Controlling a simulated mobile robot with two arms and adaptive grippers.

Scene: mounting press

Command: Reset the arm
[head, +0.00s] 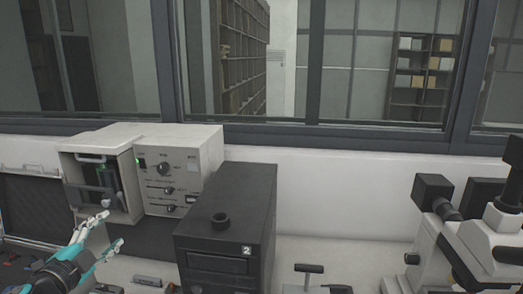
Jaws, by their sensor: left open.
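My left gripper (108,231) comes in from the lower left. It is open and empty, with its light fingertips spread in front of the mounting press. The mounting press (183,150) is a pale box on the bench with knobs, sliders and a small green light on its front panel. Its left part is a bay (100,185) with a handle and a dark mechanism inside. The gripper is just below and in front of this bay; I cannot tell whether a fingertip touches it. My right gripper does not show.
A black box marked 2 (228,225) stands right of the press, close to the gripper. A white microscope (460,235) stands at the far right. A small T-shaped handle (309,268) rises at the front middle. Bare bench (345,252) lies between. Windows line the back.

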